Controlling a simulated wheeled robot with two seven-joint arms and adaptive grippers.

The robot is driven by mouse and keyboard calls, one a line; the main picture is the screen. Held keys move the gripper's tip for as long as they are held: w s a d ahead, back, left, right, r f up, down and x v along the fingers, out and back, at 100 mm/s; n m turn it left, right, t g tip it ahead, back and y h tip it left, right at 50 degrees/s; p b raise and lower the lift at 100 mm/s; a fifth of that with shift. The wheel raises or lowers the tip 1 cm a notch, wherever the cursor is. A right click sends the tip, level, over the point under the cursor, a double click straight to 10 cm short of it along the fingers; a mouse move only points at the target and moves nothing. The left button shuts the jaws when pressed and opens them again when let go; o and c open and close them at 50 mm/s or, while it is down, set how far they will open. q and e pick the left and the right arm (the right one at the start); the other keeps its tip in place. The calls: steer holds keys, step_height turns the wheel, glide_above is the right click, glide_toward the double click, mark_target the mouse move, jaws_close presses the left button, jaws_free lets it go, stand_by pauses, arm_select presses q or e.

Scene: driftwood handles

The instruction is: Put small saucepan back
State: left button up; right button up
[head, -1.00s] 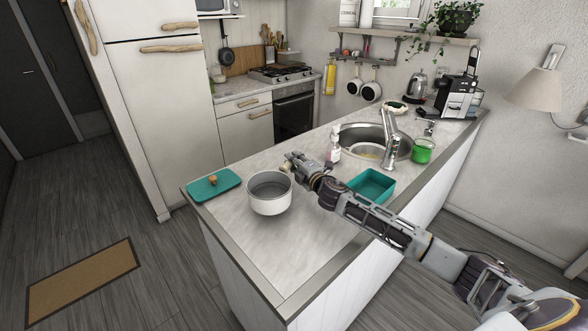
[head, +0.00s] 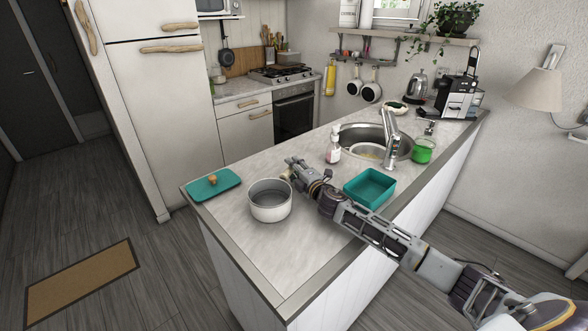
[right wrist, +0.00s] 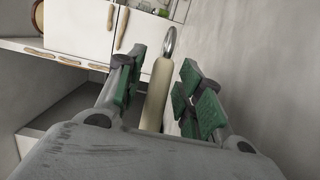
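The small saucepan (head: 270,205) is white outside with a grey inside. It stands upright on the island counter (head: 285,252) in the head view. My right gripper (head: 290,166) is at the saucepan's far right side, close to its rim. In the right wrist view, a beige handle with a metal ring at its end (right wrist: 158,90) lies between the green finger pads of my right gripper (right wrist: 165,92). The fingers are spread, with a gap beside the handle. Most of the handle is hidden in the head view. My left gripper is not in view.
A teal board (head: 213,185) lies left of the saucepan. A soap bottle (head: 333,147), sink (head: 365,142) and green cup (head: 424,151) are behind. The near counter end is clear.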

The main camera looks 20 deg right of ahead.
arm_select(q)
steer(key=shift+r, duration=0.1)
arm_select(e)
steer(key=shift+s+r, duration=0.1)
steer(key=shift+r, duration=0.05)
steer(key=shift+s+d, duration=0.25)
steer(key=shift+s, duration=1.3)
steer(key=shift+s+d, duration=0.2)
steer(key=shift+s, duration=1.3)
steer(key=shift+s+d+b, duration=0.1)
steer(key=shift+s+b, duration=0.25)
steer(key=shift+s, duration=0.45)
steer(key=shift+s+d, duration=0.1)
steer(key=shift+s, duration=0.7)
steer(key=shift+s+d+r, duration=0.1)
steer(key=shift+s+d, duration=0.05)
steer(key=shift+s, duration=1)
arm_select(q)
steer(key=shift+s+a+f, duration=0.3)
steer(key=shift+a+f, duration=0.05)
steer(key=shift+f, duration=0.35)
